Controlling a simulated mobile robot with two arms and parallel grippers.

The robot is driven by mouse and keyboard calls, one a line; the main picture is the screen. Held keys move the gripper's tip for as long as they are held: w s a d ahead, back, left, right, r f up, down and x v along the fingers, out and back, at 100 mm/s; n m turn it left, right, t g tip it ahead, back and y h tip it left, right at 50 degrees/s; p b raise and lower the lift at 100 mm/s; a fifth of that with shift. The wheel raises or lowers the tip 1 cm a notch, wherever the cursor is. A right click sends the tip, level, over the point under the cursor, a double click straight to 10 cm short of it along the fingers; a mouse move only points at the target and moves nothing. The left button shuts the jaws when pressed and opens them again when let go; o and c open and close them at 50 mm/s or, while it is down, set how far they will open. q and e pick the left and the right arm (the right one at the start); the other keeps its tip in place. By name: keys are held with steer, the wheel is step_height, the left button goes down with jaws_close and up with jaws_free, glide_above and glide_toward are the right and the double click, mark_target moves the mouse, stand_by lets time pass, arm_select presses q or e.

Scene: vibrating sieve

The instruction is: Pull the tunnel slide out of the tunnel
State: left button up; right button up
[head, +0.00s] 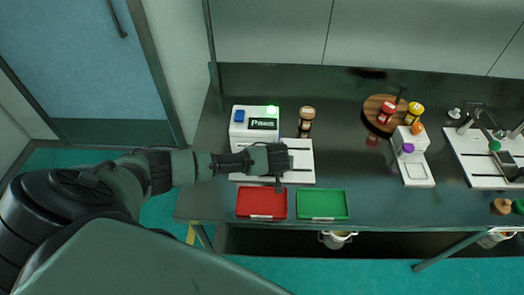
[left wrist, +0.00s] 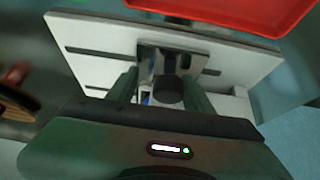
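A white machine (head: 255,127) with a blue button, a dark label and a lit green lamp stands at the left of the bench. Its white base plate (head: 302,163) extends toward me and also shows in the left wrist view (left wrist: 105,46). My left gripper (head: 279,160) is low over this plate, in front of the machine. In the left wrist view, its fingers (left wrist: 165,95) are apart, with a dark round part (left wrist: 168,90) between them; I cannot tell if they touch it. The tunnel and its slide cannot be made out clearly behind the gripper. My right gripper is not in view.
A red tray (head: 262,216) and a green tray (head: 322,219) lie at the front edge. A dark-capped jar (head: 306,121) stands beside the machine. A round wooden rack (head: 372,113), a smaller white device (head: 416,172) and a sink are further right. The bench between is clear.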

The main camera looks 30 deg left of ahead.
arm_select(q)
steer(key=shift+w+d+b, duration=0.25)
steer(key=shift+w+d, duration=0.3)
steer(key=shift+d, duration=0.35)
steer(key=shift+w+d+b, duration=0.2)
steer(key=shift+w+d, duration=0.35)
steer(key=shift+d, duration=0.35)
steer(key=shift+w+d+b, duration=0.3)
steer(key=shift+w+d, duration=0.2)
steer(key=shift+d, duration=0.3)
steer(key=shift+w+d+b, duration=0.25)
steer(key=shift+w+d, duration=0.2)
steer(key=shift+d, duration=0.35)
steer(key=shift+w+d+b, duration=0.3)
steer(key=shift+w+d, duration=0.2)
steer(key=shift+d, duration=0.3)
steer(key=shift+a, duration=0.1)
steer(key=o, duration=1.1)
steer(key=p+v, duration=0.9)
steer(key=p, duration=0.1)
steer(key=shift+p, duration=0.4)
